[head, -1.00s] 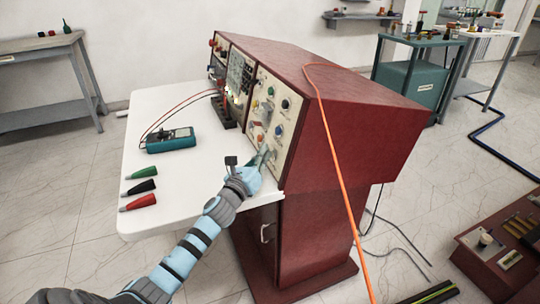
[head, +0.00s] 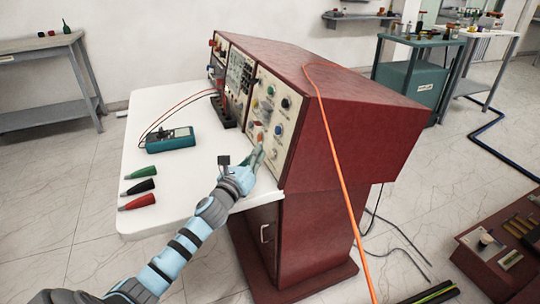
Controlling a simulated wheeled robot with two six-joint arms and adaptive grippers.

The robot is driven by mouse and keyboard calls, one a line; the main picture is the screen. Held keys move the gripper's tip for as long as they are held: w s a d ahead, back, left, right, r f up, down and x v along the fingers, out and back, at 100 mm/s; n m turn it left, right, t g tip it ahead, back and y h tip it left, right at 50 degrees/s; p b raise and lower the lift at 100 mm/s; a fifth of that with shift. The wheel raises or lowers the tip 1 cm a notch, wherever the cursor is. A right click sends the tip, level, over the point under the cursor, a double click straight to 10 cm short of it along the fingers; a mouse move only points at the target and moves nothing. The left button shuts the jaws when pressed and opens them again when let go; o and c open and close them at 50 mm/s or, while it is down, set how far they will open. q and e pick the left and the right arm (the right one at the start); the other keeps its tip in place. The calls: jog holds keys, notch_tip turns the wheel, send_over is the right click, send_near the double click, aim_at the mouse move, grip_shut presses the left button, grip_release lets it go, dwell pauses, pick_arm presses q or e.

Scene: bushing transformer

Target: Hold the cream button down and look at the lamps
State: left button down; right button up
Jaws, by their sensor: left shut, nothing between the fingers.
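The cream-faced control panel (head: 273,112) on the sloped front of the dark red console carries several coloured lamps or knobs. I see a green one (head: 270,91), a blue one (head: 278,130), a black knob (head: 286,103) and a small orange-red one (head: 259,137) low on the left. I cannot pick out the cream button for sure at this size. My left gripper (head: 259,154) is shut and empty, with its fingertips close to the lower part of the panel. I cannot tell whether they touch it. My right gripper is not in view.
The dark red console (head: 345,120) has an orange cable (head: 335,150) draped over it. A white tabletop (head: 185,185) holds a teal multimeter (head: 170,139) with leads and green, black (head: 140,187) and red plugs. Loose cables lie on the floor at right.

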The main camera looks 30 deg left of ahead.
pick_arm(q)
jog(key=s+b, duration=0.1)
jog(key=s+a+b, duration=0.1)
jog(key=s+a, duration=0.1)
jog(key=shift+a+r+b, duration=0.15)
jog(key=shift+r+b, duration=0.1)
jog(key=shift+b, duration=0.15)
jog(key=shift+s+a+r+b, duration=0.2)
jog(key=shift+s+r+b, duration=0.15)
jog(key=shift+s, duration=0.15)
